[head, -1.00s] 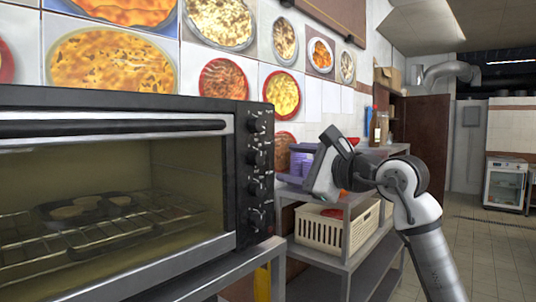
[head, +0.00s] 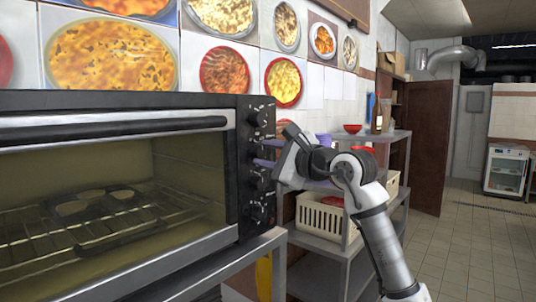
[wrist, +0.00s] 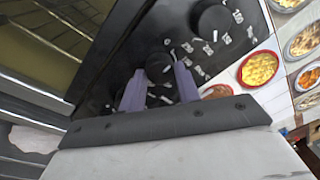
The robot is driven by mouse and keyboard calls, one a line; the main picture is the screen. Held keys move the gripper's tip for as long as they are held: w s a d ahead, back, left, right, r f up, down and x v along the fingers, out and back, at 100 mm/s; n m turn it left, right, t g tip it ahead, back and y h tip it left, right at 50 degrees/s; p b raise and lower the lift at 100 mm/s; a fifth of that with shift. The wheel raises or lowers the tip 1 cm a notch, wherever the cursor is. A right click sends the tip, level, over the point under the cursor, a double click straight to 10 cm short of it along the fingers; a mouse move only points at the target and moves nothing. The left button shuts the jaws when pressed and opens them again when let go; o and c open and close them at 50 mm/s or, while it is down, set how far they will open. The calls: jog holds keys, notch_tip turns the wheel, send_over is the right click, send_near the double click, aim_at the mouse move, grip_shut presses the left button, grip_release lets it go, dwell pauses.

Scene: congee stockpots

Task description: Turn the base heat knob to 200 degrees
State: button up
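The oven's black control panel (head: 243,190) carries a column of dark knobs: the top knob (head: 257,118), a lower one (head: 258,180) and the bottom knob (head: 261,213) show in the head view. My gripper (head: 265,153) reaches the panel from the right at the second knob from the top, mostly hidden there. In the wrist view, my gripper (wrist: 160,80) is open, its purple fingers on either side of a knob (wrist: 158,67), with small gaps. Another knob (wrist: 211,19) lies beyond. The markings are too small to read, so I cannot tell which is base heat.
The oven's glass door (head: 110,200) is closed, with a baking tin on the rack inside. The oven stands on a metal table (head: 200,268). A metal shelf (head: 330,252) with a cream basket (head: 322,219) stands right beside it, under my arm.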

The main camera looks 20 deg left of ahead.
jog(key=c, duration=0.5)
jog(key=shift+o, duration=0.2)
jog(key=m+b, duration=0.1)
jog(key=m, duration=0.4)
jog(key=shift+m, duration=0.3)
jog(key=m+g, duration=0.1)
jog(key=m, duration=0.4)
jog(key=shift+r+h+b, duration=0.15)
jog(key=shift+h+b, duration=0.15)
jog(key=m+g, duration=0.1)
jog(key=m, duration=0.5)
jog(key=shift+r, duration=0.1)
jog(key=m, duration=0.5)
jog(key=shift+g, duration=0.3)
jog(key=shift+m+y, duration=0.3)
jog(key=shift+y, duration=0.1)
jog(key=shift+w, duration=0.1)
